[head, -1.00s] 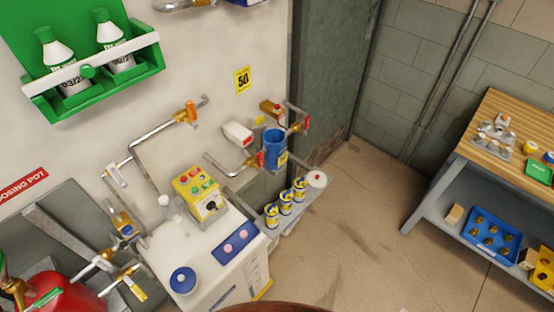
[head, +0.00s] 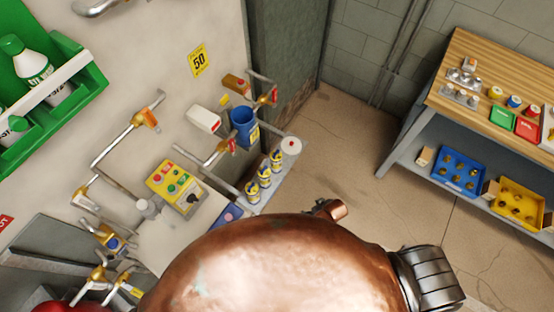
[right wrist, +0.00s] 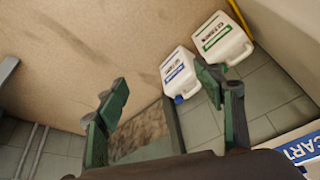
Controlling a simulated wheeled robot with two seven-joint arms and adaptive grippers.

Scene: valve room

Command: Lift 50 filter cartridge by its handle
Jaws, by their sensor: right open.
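The yellow "50" sign (head: 199,60) hangs on the white wall in the head view. Below it is a blue cylindrical filter housing (head: 243,126) between pipes with red-handled valves. I cannot see whether a cartridge is inside it. Several small yellow, white and dark canisters (head: 264,177) stand in a row on a small ledge below; I cannot make out a handle or number on them. My right gripper (right wrist: 165,90) is open and empty in the right wrist view, with its green fingers wide apart. Neither gripper shows in the head view.
A large copper-coloured rounded body (head: 275,265) blocks the lower middle of the head view. A workbench (head: 470,75) with trays stands right; open floor (head: 345,150) lies between. Two white jugs (right wrist: 222,38) stand beyond my right fingers. A yellow control box (head: 177,187) sits left.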

